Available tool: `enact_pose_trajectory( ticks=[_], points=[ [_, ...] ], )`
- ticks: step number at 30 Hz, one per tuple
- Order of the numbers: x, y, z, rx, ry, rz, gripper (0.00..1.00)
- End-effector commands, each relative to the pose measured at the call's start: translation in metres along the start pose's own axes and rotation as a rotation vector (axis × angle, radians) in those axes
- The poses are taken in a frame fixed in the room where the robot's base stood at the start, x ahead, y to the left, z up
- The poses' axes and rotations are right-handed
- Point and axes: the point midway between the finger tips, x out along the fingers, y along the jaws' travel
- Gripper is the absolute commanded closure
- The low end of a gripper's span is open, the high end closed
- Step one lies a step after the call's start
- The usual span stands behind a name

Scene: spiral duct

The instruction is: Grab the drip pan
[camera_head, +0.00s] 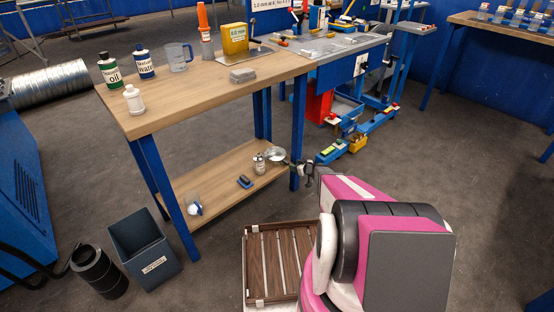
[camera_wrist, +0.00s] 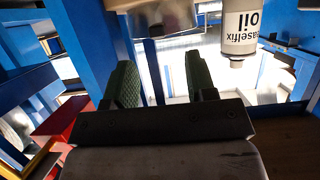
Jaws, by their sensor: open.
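A small round shiny metal pan, which looks like the drip pan (camera_head: 276,153), is at the right end of the workbench's lower shelf (camera_head: 225,186). In the wrist view a shiny metal surface at the top edge (camera_wrist: 165,18) appears to be the same pan, partly cut off. My gripper (camera_head: 294,164) is just right of the pan, by the blue table leg. In the wrist view its two green-padded fingers (camera_wrist: 162,82) stand apart with nothing between them. I cannot tell whether a finger touches the pan.
An oil bottle (camera_wrist: 240,34) is close to the right finger; on the shelf a small bottle (camera_head: 259,164) stands left of the pan. A dark blue object (camera_head: 244,182) lies further left. The blue table leg (camera_head: 298,130) is close to my gripper. A slatted wooden crate (camera_head: 252,262) is below.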

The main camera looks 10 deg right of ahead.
Motion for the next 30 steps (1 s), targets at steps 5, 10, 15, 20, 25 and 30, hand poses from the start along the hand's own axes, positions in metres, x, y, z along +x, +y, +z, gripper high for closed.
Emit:
enact_pose_trajectory(
  ticks=[5, 10, 15, 20, 25, 30],
  points=[
    [0.028, 0.001, 0.001, 0.000, 0.000, -0.002, 0.49],
    [0.037, 0.001, 0.001, 0.000, -0.001, -0.002, 0.49],
    [0.057, 0.004, 0.004, 0.000, 0.000, -0.003, 0.49],
    [0.079, 0.005, 0.004, 0.000, 0.000, -0.003, 0.49],
    [0.085, 0.003, 0.004, 0.000, 0.000, -0.002, 0.49],
    [0.084, 0.003, 0.004, 0.000, 0.000, -0.002, 0.62]
  ],
)
